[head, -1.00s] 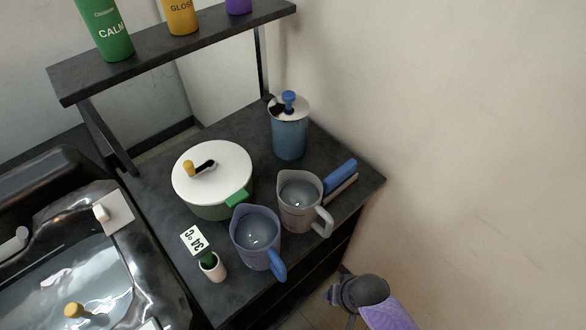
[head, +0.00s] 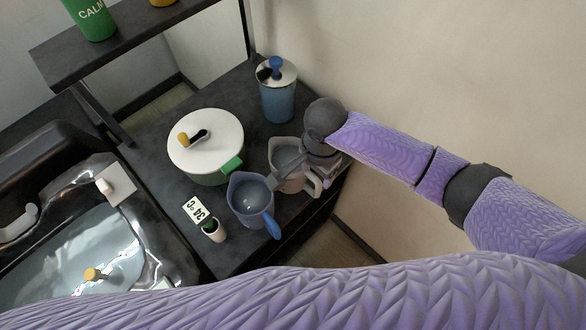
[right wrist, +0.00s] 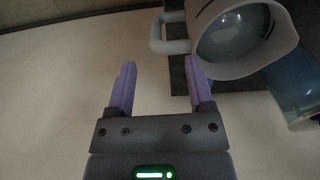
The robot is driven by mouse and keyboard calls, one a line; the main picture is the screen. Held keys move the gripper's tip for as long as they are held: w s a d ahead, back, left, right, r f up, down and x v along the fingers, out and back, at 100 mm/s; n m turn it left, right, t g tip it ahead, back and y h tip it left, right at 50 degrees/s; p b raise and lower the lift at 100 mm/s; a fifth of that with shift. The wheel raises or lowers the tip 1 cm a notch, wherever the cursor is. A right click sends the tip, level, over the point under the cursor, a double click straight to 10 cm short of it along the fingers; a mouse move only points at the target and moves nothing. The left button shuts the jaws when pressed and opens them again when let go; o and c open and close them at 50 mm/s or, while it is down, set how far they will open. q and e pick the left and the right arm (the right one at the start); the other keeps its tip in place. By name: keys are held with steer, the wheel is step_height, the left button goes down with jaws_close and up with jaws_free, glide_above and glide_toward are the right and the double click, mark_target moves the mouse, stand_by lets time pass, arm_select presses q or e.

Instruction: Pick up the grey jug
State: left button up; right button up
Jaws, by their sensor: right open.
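The grey jug (head: 280,183) stands on the dark counter, partly hidden behind my right gripper (head: 316,172). Its open top and pale inside show, with its handle toward the gripper. In the right wrist view the jug (right wrist: 245,60) is at the upper right, and its handle (right wrist: 160,34) lies just past the fingertips. The right gripper (right wrist: 162,72) is open, with nothing between its two purple fingers. My left gripper is not in view.
A blue jug (head: 245,205) stands close left of the grey one. A white-lidded pot (head: 205,140) and a blue lidded canister (head: 278,100) stand behind. A sink (head: 70,260) is at left. The wall is at right.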

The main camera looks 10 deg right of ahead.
mark_target(319, 181)
steer(key=f, duration=0.1)
steer(key=f+b, duration=0.1)
steer(key=f, duration=0.1)
steer(key=d+f, duration=0.1)
steer(key=f, duration=0.1)
steer(key=shift+s+f, duration=0.1)
jaws_close()
steer(key=shift+a, duration=0.1)
stand_by(1.1)
